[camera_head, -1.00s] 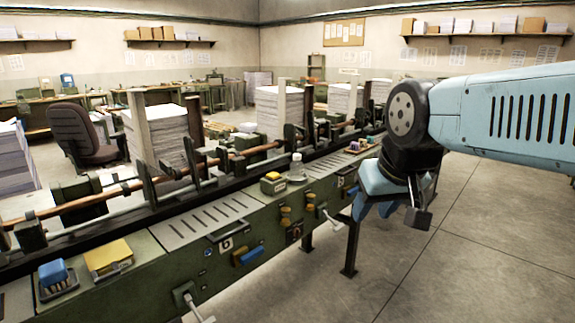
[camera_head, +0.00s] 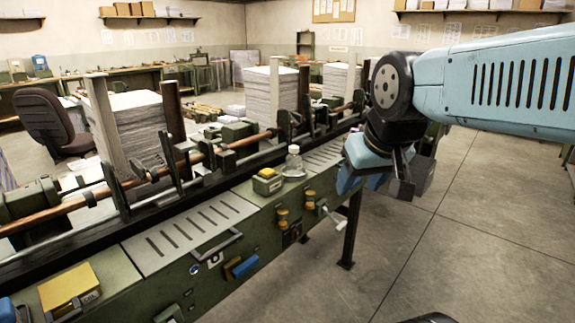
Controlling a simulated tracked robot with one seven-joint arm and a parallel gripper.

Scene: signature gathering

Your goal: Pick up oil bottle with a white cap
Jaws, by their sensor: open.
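A small clear bottle with a white cap (camera_head: 294,162) stands upright on the green machine's top ledge, near the middle of the camera view. My gripper (camera_head: 368,188) hangs from the blue arm to the right of the bottle, apart from it and out over the ledge's front side. Its blue fingers are seen partly from the side, and nothing shows between them. The bottle is not hidden by the arm.
A yellow-topped green box (camera_head: 267,182) stands just left of the bottle. A yellow box (camera_head: 70,287) lies at the lower left. A copper-coloured rod, posts and paper stacks (camera_head: 135,125) rise behind the ledge. The floor (camera_head: 470,240) at right is clear.

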